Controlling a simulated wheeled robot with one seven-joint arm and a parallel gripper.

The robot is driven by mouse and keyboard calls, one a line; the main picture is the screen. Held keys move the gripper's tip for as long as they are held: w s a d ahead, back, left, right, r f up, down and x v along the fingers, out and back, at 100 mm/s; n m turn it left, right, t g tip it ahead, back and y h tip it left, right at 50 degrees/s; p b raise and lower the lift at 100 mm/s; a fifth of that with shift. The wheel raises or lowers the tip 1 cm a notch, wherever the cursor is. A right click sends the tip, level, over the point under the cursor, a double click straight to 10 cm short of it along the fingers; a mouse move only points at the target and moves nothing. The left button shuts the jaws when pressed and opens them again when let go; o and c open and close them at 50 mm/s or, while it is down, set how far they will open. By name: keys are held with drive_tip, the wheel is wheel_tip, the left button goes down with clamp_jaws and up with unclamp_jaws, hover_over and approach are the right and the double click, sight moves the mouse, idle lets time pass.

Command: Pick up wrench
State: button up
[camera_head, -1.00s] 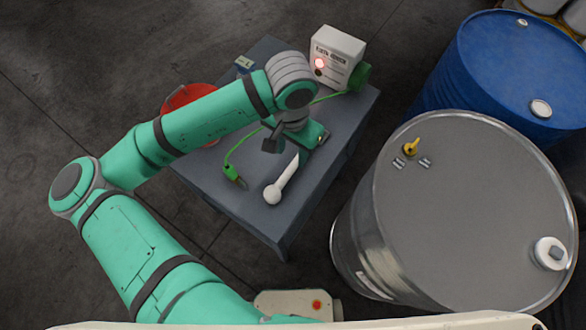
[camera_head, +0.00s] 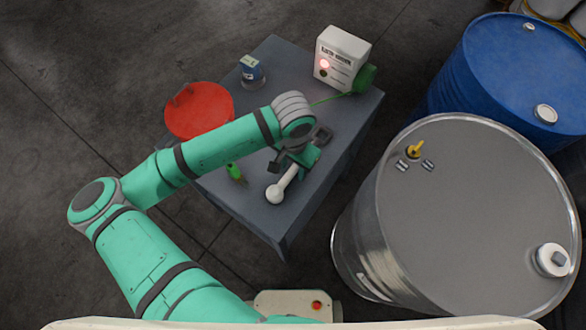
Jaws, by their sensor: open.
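A pale, long-handled tool with a round end (camera_head: 275,194), which I take to be the wrench, lies on the grey table (camera_head: 262,222) near its front edge. Its handle runs up and to the right, and its upper part is hidden under my gripper. My gripper (camera_head: 296,160) is open above the handle, with a dark finger showing to its left. I cannot tell how high it is above the tool or whether it touches it.
A green clamp (camera_head: 234,171) lies left of the tool. Steel (camera_head: 465,205) and blue (camera_head: 515,75) drums stand right.

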clamp_jaws()
drive_tip(key=shift+r, duration=0.1)
